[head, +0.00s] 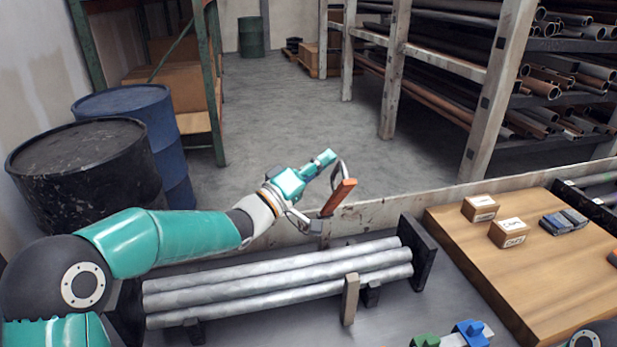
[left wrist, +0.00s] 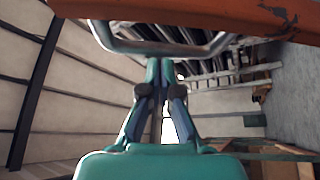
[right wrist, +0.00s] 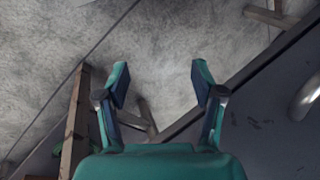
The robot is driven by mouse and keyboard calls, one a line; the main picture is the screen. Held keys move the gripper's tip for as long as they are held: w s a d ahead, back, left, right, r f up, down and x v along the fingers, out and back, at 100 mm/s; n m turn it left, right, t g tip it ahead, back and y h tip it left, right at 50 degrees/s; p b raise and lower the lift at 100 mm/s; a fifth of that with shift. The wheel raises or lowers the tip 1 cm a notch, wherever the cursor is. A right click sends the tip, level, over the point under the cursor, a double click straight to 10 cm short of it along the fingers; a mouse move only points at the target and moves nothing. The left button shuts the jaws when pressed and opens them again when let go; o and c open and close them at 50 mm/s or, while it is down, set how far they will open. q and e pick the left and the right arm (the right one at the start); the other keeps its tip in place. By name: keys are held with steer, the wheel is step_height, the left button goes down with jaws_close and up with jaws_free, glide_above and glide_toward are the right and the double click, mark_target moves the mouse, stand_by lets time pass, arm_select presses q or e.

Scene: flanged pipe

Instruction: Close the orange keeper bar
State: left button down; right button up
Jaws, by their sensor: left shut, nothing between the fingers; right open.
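The orange keeper bar (head: 338,198) stands raised and tilted above the far end of the pipe rack, with a grey loop handle (head: 341,170) on it. In the left wrist view the bar (left wrist: 200,16) crosses the top, with the loop (left wrist: 160,48) below it. My left gripper (head: 328,156) is shut and empty, its fingertips close beside the loop; I cannot tell if they touch. Its closed fingers show in the left wrist view (left wrist: 160,66). My right gripper (right wrist: 160,75) is open and empty; its fingers are not clear in the head view.
Several grey pipes (head: 280,278) lie on the rack between dark end plates, beside a short tan post (head: 350,299). A wooden board (head: 530,262) with small boxes (head: 509,232) lies right. A green part (head: 425,340) and blue part (head: 471,332) sit at the front. Drums (head: 85,175) stand left.

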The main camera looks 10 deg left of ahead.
mark_target(347, 193)
arm_select(q)
steer(key=s+d+f+m+h+b, duration=0.1)
steer(key=s+m+b, duration=0.1)
steer(key=b, duration=0.2)
steer(key=s+d+f+m+h+b, duration=0.1)
steer(key=s+f+m+b, duration=0.1)
steer(key=m+b, duration=0.1)
steer(key=s+d+f+m+h+b, duration=0.1)
steer(key=s+f+m+b, duration=0.1)
steer(key=b, duration=0.4)
steer(key=shift+s+f+g+h, duration=0.1)
steer(key=shift+s+g+h, duration=0.3)
steer(key=shift+s, duration=0.2)
steer(key=s+d+f+m+g+h+b, duration=0.2)
steer(key=s+f+m+g+h+b, duration=0.2)
steer(key=f+m+b, duration=0.3)
steer(key=shift+s+d+m+b, duration=0.2)
steer(key=shift+s+m+b, duration=0.45)
steer(key=shift+b, duration=1.6)
